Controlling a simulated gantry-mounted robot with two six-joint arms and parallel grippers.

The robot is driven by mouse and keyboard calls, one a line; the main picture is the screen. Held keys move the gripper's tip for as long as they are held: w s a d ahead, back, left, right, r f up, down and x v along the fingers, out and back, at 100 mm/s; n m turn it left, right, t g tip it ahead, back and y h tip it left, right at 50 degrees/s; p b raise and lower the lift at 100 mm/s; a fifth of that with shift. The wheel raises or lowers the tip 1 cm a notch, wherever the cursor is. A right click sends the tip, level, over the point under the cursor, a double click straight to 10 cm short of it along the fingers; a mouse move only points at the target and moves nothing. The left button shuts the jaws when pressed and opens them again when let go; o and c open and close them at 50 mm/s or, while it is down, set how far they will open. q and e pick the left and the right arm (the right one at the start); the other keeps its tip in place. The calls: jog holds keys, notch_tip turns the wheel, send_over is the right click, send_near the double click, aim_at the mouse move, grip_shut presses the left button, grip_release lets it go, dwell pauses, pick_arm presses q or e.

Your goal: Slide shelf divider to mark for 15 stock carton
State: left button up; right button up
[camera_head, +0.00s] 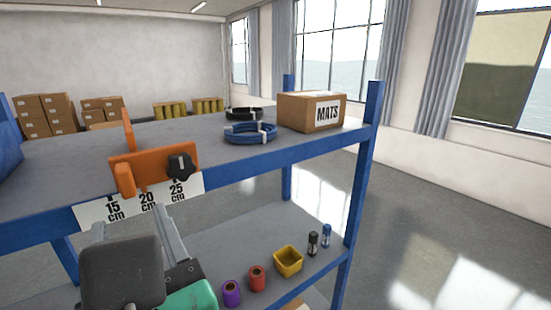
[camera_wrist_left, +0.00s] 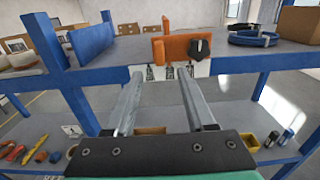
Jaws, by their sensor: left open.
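The orange shelf divider (camera_head: 150,168) sits on the front edge of the grey upper shelf (camera_head: 75,152), with an upright plate behind it and a black knob (camera_head: 181,167) on its right side. It also shows in the left wrist view (camera_wrist_left: 172,48). Below it, a white scale label (camera_head: 92,213) reads 15, 20 and 25 cm. The divider's front block overlaps the label's top; which mark it lines up with is unclear. My left gripper (camera_head: 133,218) is open and empty, in front of and below the divider, its fingers (camera_wrist_left: 160,74) pointing at the label. My right gripper is out of view.
A MATS carton (camera_head: 310,112) and coiled cables (camera_head: 250,133) stand right on the upper shelf. A blue panel (camera_wrist_left: 92,42) stands left. A yellow bin (camera_head: 288,261) and small rolls are on the lower shelf. A blue post (camera_head: 362,185) bounds the right; shelf beside the divider is clear.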

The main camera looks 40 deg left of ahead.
aim_at(126, 182)
pick_arm(q)
jog(key=x, duration=1.1)
jog(key=shift+a, duration=0.35)
grip_shut()
dwell(0.9)
